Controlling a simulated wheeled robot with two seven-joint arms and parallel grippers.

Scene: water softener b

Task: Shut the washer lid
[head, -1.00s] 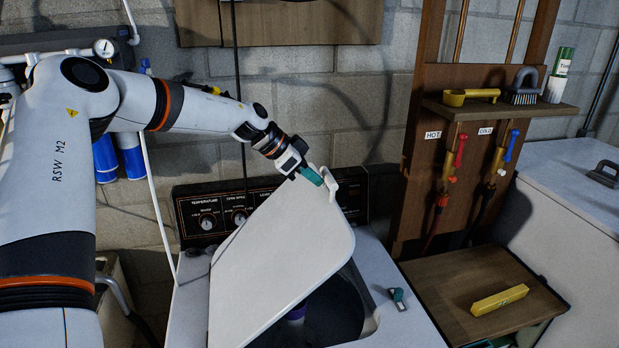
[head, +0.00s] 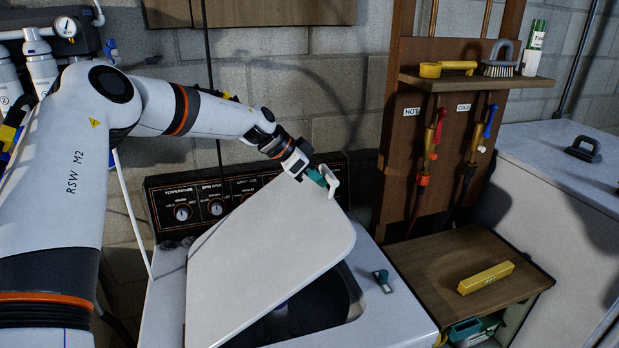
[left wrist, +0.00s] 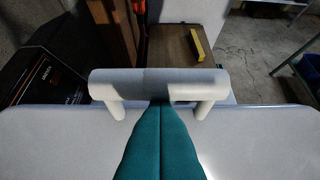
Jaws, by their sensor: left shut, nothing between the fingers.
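The washer lid (head: 270,255) is a white slab, tilted partly open over the dark tub (head: 310,305) of the white washer. A white bar handle (head: 334,181) stands out at its raised edge. My left gripper (head: 321,178), with teal fingers, is shut and empty at this handle. In the left wrist view the closed fingertips (left wrist: 160,104) are at the handle's bar (left wrist: 160,80), between its two posts, over the lid (left wrist: 50,135). I cannot tell whether they touch it. My right gripper is out of view.
The control panel (head: 195,205) stands behind the lid. A small teal and grey part (head: 383,281) sits on the washer's top. To the right are a wooden stand (head: 500,260) with a yellow block (head: 486,278) and a shelf (head: 490,78) above two hose taps.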

